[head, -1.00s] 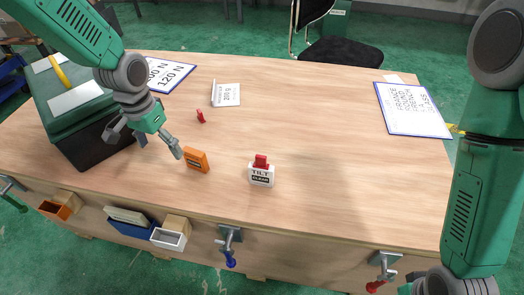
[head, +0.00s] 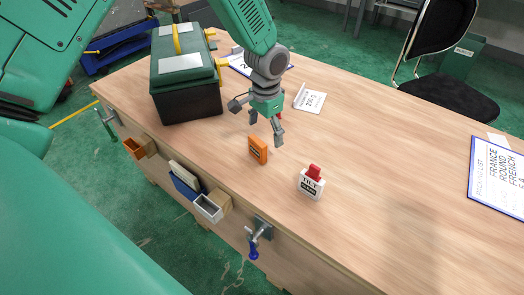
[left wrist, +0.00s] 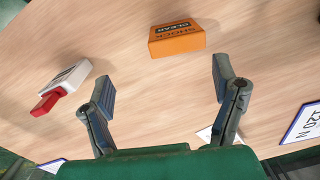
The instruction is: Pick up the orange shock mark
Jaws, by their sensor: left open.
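The orange shock mark (head: 258,149) stands on the wooden table near its front edge, left of the white tilt mark (head: 311,185) with its red top. My left gripper (head: 265,131) is open and empty, above the table and just behind the orange mark in the head view. In the left wrist view the orange shock mark (left wrist: 177,38) lies beyond the two spread fingers (left wrist: 165,92), not between them. Its label reads SHOCK CLEAR. The white mark with red (left wrist: 65,82) is left of the fingers there. My right gripper is out of view.
A dark green toolbox (head: 186,90) stands at the table's left end. A folded white card (head: 310,98) lies behind my left gripper, and a printed sheet (head: 497,175) lies at the right. Small bins (head: 211,207) and a clamp (head: 259,235) sit along the front edge. The table's middle is clear.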

